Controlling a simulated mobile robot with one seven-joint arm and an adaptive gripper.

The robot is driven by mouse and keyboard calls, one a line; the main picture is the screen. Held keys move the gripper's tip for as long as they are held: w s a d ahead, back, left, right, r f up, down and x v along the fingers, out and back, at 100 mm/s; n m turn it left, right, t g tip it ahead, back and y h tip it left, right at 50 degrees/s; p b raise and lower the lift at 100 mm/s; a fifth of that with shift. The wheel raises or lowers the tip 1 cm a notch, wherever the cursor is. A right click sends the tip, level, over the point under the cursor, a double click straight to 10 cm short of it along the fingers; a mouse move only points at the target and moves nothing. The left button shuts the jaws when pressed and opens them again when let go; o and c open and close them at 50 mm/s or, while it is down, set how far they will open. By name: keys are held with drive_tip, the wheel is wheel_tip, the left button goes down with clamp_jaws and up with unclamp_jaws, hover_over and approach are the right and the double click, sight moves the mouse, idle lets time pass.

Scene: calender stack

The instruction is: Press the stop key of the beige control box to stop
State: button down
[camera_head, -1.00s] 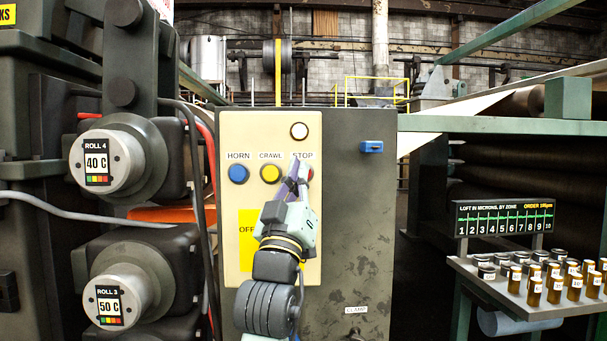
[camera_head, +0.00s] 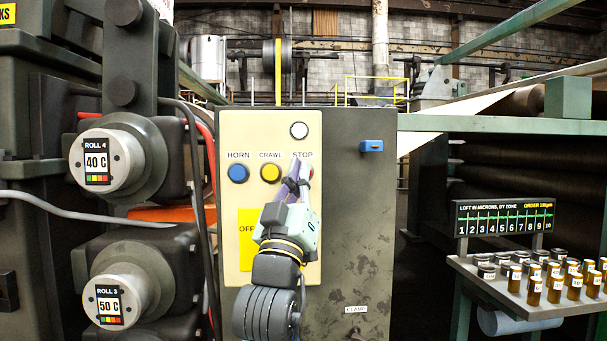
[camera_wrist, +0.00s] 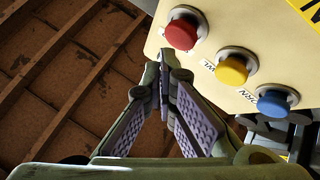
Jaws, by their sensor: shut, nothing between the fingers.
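The beige control box (camera_head: 262,130) stands in the middle of the head view, with a row of keys marked HORN, CRAWL and STOP. The red stop key (camera_head: 311,173) is mostly hidden behind my fingers there; the wrist view shows it whole as a red mushroom button (camera_wrist: 182,33). My gripper (camera_head: 298,167) is shut and empty, its fingertips in front of the stop key. In the wrist view the fingertips (camera_wrist: 166,62) sit just below and left of the red button. I cannot tell whether they touch it; a small gap seems to show.
The yellow crawl key (camera_head: 270,173) and blue horn key (camera_head: 238,173) are left of my gripper. A round white lamp (camera_head: 299,130) is above the STOP label. A blue part (camera_head: 371,146) sticks out on the dark cabinet. A tray with several jars (camera_head: 520,300) is far right.

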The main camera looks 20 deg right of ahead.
drive_tip(key=shift+s, duration=0.1)
drive_tip(key=shift+s+a, duration=0.25)
drive_tip(key=shift+s, duration=0.5)
drive_tip(key=shift+s+a, duration=0.25)
drive_tip(key=shift+s, duration=0.55)
drive_tip(key=shift+s+a, duration=0.25)
drive_tip(key=shift+s, duration=0.5)
